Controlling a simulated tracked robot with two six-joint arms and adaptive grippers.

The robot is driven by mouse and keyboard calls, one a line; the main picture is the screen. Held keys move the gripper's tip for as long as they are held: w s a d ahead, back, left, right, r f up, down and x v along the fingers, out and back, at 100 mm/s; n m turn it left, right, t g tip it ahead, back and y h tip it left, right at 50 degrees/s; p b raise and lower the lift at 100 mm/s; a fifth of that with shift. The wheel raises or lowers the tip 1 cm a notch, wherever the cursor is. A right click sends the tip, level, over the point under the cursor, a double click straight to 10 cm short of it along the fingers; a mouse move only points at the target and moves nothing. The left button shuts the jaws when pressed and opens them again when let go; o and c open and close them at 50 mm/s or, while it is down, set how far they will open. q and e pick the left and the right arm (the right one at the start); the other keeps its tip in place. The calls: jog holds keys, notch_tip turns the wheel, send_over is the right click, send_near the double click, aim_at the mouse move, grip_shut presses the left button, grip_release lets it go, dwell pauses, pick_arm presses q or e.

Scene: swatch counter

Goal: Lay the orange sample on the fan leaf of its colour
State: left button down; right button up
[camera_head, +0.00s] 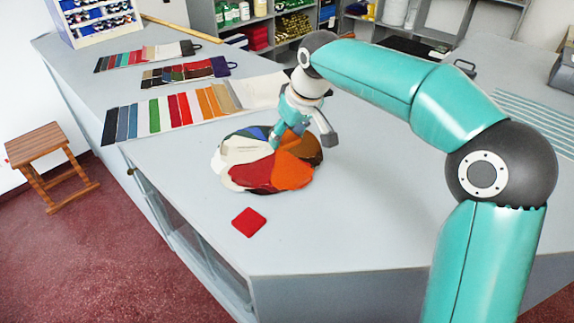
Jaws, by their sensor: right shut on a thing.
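The colour fan (234,171) lies spread on the counter, with white, blue, red, orange and brown leaves. Its orange leaf (293,173) faces the front right, beside the dark red leaf (252,172). My right gripper (283,136) is over the back right part of the fan, pointing down. It is shut on the orange sample (289,140), which is small and partly hidden by the fingers. The sample appears behind the orange leaf, near the brown leaf (308,149); whether it touches the fan I cannot tell. My left gripper is not in view.
A red square sample (249,222) lies on the counter (350,225) in front of the fan. Several swatch cards (180,107) lie at the back left. A wooden stool (45,155) stands on the floor at left. The front middle of the counter is clear.

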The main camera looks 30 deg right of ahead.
aim_at(285, 168)
jog(key=shift+s+f, duration=0.15)
jog(key=shift+f, duration=3.85)
jog(key=shift+f+b, duration=0.1)
jog(key=shift+b, duration=0.2)
jog(key=o, duration=0.8)
jog(key=shift+o, duration=0.2)
jog(key=v, duration=1.2)
